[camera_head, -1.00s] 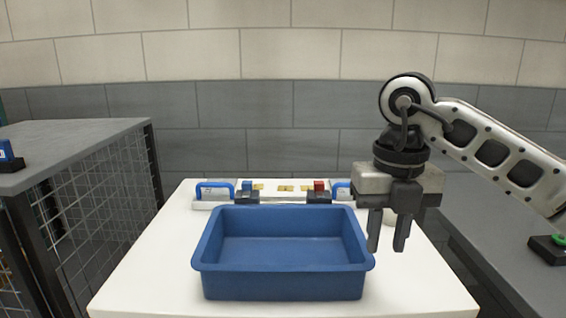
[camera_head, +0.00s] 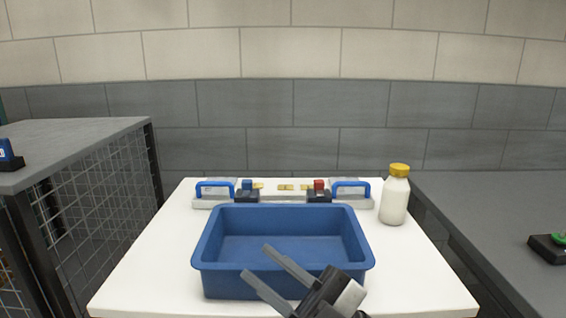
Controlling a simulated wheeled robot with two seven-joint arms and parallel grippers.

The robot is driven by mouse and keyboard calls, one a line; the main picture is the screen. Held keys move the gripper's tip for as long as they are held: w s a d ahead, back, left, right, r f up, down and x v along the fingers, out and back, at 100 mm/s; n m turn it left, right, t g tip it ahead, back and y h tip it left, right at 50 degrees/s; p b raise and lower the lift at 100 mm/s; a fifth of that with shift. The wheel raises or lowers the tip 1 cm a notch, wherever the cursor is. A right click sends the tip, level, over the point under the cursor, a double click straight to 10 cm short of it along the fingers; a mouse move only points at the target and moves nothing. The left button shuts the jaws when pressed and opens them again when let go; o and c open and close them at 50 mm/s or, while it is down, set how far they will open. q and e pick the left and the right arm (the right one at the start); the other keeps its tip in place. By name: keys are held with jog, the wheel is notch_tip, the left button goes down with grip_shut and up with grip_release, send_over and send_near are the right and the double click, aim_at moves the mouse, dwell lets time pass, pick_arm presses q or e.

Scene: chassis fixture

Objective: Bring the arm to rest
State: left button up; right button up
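My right gripper (camera_head: 261,269) shows at the bottom of the head view, in front of the blue bin's near wall. Its two fingers point up and left, with a gap between them and nothing held. Most of the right arm is out of view below. My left gripper is not in view.
An empty blue bin (camera_head: 212,240) stands on the white table (camera_head: 140,270). Behind it lies a fixture with blue handles (camera_head: 350,185) and blue and red blocks. A white bottle with a yellow cap (camera_head: 395,200) stands at the back right. A mesh cage (camera_head: 100,180) is at left.

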jog(key=w+d+f+m+t+h, duration=0.3)
jog(key=d+f+m+t+h, duration=0.4)
jog(key=f+m+t+h, duration=0.45)
jog(key=s+d+f+m+g+h, duration=0.2)
jog(key=s+f+m+g, duration=0.1)
jog(key=f, duration=0.3)
jog(key=s+d+f+m+g+h, duration=0.3)
jog(key=s+f, duration=0.2)
jog(key=f, duration=0.1)
jog(key=s+d+f+m+g+h+p, duration=0.1)
jog(key=s+d+f+m+g+h, duration=0.2)
jog(key=f, duration=0.4)
jog(key=shift+s, duration=0.75)
